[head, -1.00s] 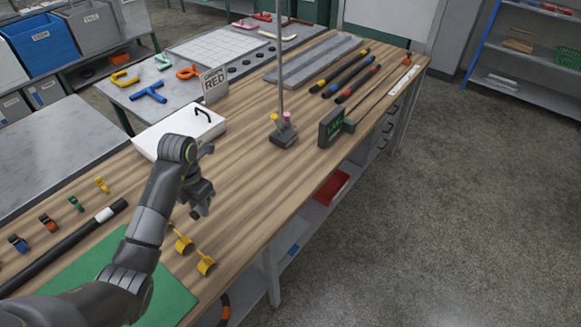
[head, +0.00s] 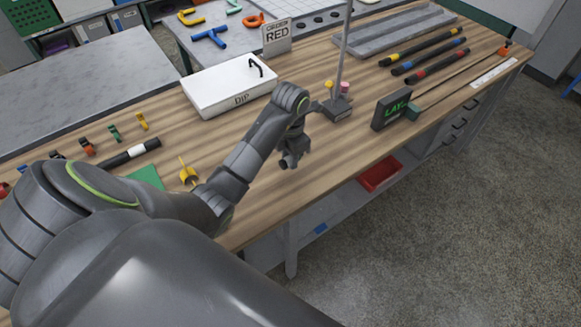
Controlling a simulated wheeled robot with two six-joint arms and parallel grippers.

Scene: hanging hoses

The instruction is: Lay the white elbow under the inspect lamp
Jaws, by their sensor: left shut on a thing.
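My left gripper (head: 291,158) hangs over the wooden bench (head: 330,160), pointing down, right of the white box. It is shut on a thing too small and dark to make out. I cannot pick out a white elbow in this view. A thin upright pole (head: 345,50) stands on a small dark base (head: 338,108), behind and right of the gripper; its top is out of frame, so I cannot tell whether it carries the inspect lamp. My right gripper is not in view.
A white lidded box (head: 225,88) is behind the left arm. A dark display block (head: 391,108) with green letters stands right of the pole. Several banded black hoses (head: 430,52) lie at the back right. A yellow holder (head: 187,175) is beside my arm. Bench near the front edge is clear.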

